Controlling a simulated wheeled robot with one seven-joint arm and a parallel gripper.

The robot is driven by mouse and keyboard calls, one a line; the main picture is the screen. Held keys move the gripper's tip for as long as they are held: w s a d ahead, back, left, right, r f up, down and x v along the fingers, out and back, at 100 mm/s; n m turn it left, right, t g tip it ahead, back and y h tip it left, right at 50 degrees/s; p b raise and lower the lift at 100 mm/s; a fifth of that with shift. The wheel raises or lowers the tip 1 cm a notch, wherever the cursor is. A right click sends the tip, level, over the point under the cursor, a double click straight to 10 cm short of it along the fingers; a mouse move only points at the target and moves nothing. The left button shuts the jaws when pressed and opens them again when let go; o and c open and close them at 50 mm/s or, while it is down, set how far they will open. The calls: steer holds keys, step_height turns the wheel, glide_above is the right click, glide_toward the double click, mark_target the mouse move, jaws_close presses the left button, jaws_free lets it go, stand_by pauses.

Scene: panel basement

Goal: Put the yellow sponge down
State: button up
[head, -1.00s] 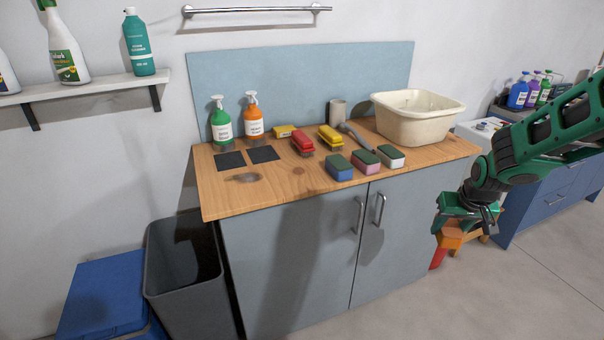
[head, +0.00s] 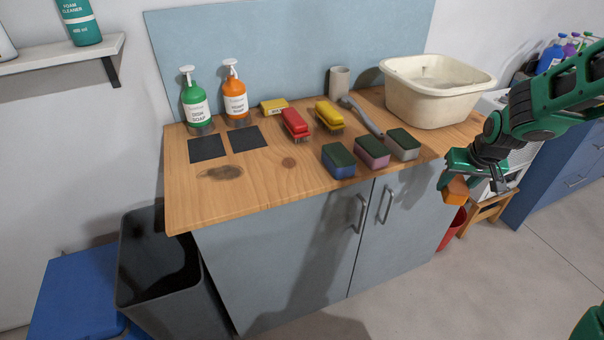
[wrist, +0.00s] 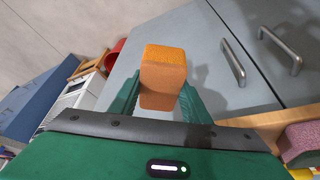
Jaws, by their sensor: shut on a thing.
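The yellow sponge (head: 455,191), orange-yellow in these views, is held in my gripper (head: 460,178) off the right front corner of the counter. The wrist view shows the sponge (wrist: 164,68) upright between the two green fingers of my gripper (wrist: 159,98), which is shut on it. It hangs in the air in front of the grey cabinet doors, not touching the counter. The wooden counter top (head: 240,197) has bare wood along its front left.
On the counter are a green soap bottle (head: 196,103), an orange one (head: 235,95), two dark square pads (head: 207,148), a red brush (head: 295,125), a yellow brush (head: 328,117), a yellow box (head: 274,106) and a cream basin (head: 436,98). A dark bin (head: 150,275) stands at left.

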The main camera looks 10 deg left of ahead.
steer(key=shift+a, duration=0.4)
steer(key=shift+a+f, duration=0.1)
